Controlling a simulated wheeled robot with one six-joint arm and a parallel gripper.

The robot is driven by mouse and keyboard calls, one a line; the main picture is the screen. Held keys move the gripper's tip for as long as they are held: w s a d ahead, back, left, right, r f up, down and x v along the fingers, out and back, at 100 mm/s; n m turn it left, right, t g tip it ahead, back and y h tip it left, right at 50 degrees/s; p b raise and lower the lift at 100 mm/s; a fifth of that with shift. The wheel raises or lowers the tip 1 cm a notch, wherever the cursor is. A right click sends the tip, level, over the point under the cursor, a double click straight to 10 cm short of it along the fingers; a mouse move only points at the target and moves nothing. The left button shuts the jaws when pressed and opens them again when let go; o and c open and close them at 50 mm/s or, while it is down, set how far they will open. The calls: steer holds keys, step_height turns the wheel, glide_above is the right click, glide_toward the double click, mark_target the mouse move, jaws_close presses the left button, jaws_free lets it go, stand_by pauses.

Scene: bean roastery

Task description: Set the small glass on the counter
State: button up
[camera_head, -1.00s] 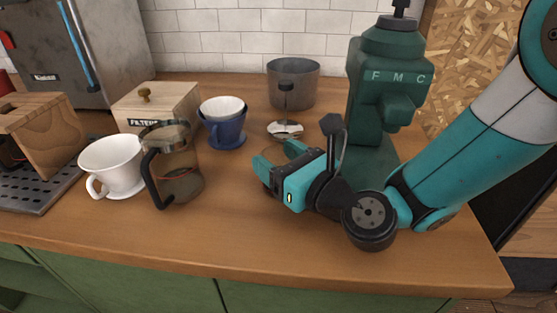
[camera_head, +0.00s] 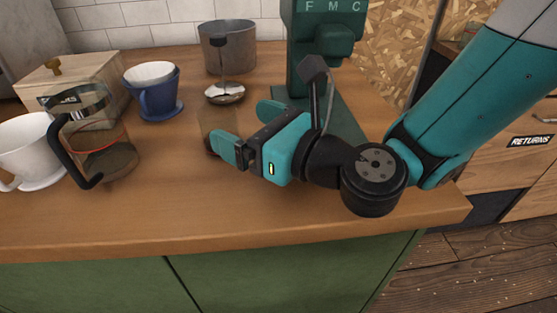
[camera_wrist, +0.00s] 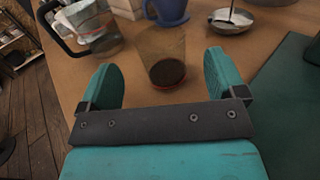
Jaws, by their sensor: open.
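The small glass (camera_wrist: 163,57) is clear with dark liquid or grounds at its bottom. It stands upright on the wooden counter (camera_head: 200,215). In the wrist view it is between and just beyond the tips of my gripper (camera_wrist: 163,75). In the head view the glass (camera_head: 212,120) is partly hidden behind the fingers of my gripper (camera_head: 245,125). My gripper is open, low over the counter, with nothing held in it.
A blue dripper (camera_head: 158,100), a wooden filter box (camera_head: 60,80) and a metal pot (camera_head: 228,50) stand behind. A green grinder (camera_head: 320,60) is behind my gripper. The front counter strip is clear.

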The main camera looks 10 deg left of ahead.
steer(key=b+v, duration=0.1)
steer(key=v, duration=0.1)
steer(key=b+v, duration=0.1)
steer(key=v, duration=0.1)
steer(key=shift+f+b, duration=0.3)
steer(key=shift+s+d+r+b, duration=0.15)
steer(key=shift+s+d+b, duration=0.15)
steer(key=shift+b, duration=0.7)
steer(key=shift+s+d+r+b, duration=0.15)
steer(key=shift+d+b, duration=0.35)
steer(key=shift+b, duration=0.25)
